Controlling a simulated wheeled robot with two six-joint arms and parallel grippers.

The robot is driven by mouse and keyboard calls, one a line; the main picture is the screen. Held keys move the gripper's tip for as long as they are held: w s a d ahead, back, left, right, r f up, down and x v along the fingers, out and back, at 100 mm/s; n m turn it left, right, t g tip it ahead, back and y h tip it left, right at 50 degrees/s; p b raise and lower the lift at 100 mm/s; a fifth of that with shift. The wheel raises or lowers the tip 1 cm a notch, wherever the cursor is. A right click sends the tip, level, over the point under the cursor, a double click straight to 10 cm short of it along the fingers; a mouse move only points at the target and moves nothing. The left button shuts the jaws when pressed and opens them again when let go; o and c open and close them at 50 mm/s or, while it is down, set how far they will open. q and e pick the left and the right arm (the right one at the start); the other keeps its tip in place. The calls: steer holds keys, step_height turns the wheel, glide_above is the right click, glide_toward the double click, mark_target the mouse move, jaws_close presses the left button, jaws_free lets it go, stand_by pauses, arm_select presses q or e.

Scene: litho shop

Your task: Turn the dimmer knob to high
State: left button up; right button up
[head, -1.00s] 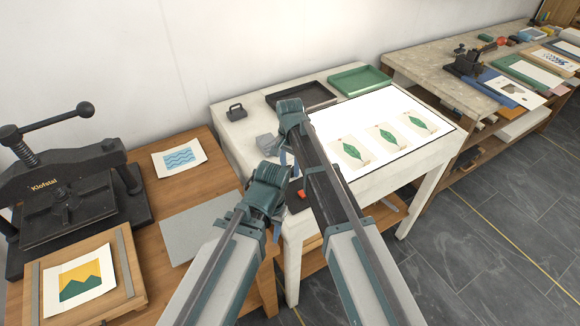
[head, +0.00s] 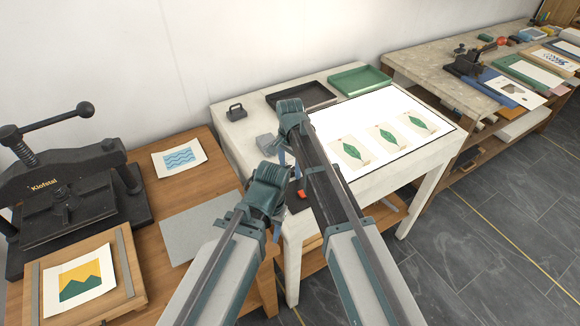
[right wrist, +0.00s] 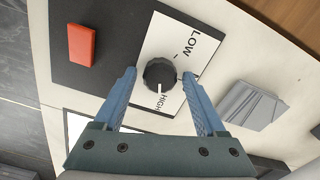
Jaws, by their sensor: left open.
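The dimmer knob (right wrist: 159,74) is round and black with a white pointer line, on a white label beside a dark panel (right wrist: 75,71). Its pointer faces the word HIGH (right wrist: 165,103); LOW (right wrist: 205,45) is printed at the upper right. My right gripper (right wrist: 158,76) is open, with one blue finger on each side of the knob and gaps visible between. In the head view my arms hide the knob. My left gripper (head: 277,226) is open, low at the light table's front left corner, and partly hidden by its own wrist.
A red block (right wrist: 82,43) sits on the panel, also visible in the head view (head: 302,194). A grey block (right wrist: 250,105) lies right of the knob. The lit table (head: 395,112) holds leaf prints. The press (head: 65,195) stands at left.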

mark_target(290, 169)
steer(key=shift+o, duration=0.3)
steer(key=shift+r, duration=0.1)
step_height(290, 169, up, 14)
steer(key=p, duration=1.4)
steer(key=shift+f, duration=0.2)
steer(key=s+d+n, duration=0.9)
steer(key=s+d, duration=0.8)
steer(key=s, duration=0.2)
steer(key=s+a+f+n+b, duration=0.1)
steer(key=s+a, duration=0.1)
steer(key=a, duration=0.3)
steer(key=s+a+f+n+h+b, duration=0.1)
steer(key=s+a+n+b, duration=0.1)
steer(key=a, duration=0.4)
steer(key=shift+s+f, duration=0.35)
steer(key=shift+s, duration=0.3)
